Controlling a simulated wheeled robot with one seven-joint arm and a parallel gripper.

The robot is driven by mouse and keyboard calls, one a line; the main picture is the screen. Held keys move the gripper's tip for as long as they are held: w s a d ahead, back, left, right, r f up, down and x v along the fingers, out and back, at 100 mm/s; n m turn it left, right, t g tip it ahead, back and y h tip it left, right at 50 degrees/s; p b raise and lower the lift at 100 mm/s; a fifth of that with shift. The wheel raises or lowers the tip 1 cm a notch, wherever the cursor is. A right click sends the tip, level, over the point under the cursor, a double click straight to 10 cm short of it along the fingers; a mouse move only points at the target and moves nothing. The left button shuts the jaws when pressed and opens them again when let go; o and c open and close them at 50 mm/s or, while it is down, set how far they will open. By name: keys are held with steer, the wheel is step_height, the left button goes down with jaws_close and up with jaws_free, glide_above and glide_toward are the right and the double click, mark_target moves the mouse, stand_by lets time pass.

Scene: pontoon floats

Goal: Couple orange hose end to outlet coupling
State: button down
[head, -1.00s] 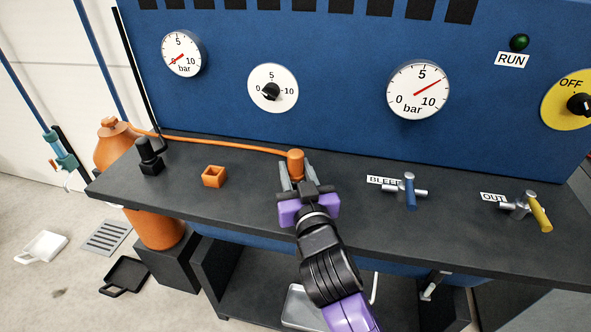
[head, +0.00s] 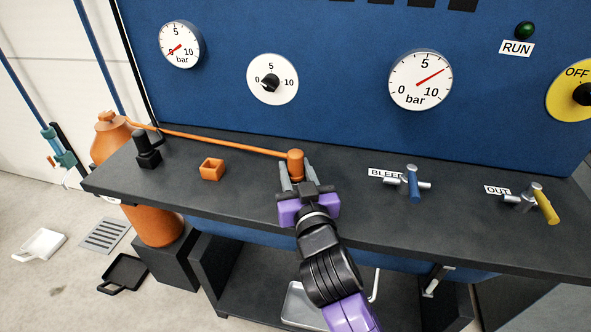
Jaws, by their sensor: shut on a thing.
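The orange hose end (head: 295,166) is an upright orange cylinder above the dark bench top. My gripper (head: 297,181) is shut on it from the near side, its grey fingers around the lower part. The orange hose (head: 215,140) runs taut from the hose end to the left, behind the bench items. I cannot make out the outlet coupling for certain. A valve with a yellow lever (head: 545,206) stands at the right, beside a partly covered label reading OUT (head: 496,190). The underside of the hose end is hidden by my gripper.
An orange tank (head: 113,145) stands at the left. The bench between my gripper and the BLEED valve is clear.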

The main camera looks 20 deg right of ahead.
mark_target(297, 177)
steer(key=shift+f, duration=0.15)
steer(key=c, duration=0.9)
jaws_free()
steer(key=shift+s, duration=0.1)
steer(key=s, duration=0.2)
steer(key=s+a+b, duration=0.1)
steer(key=s, duration=0.4)
steer(key=shift+s+a, duration=0.1)
steer(key=shift+a, duration=0.05)
steer(key=shift+s, duration=0.15)
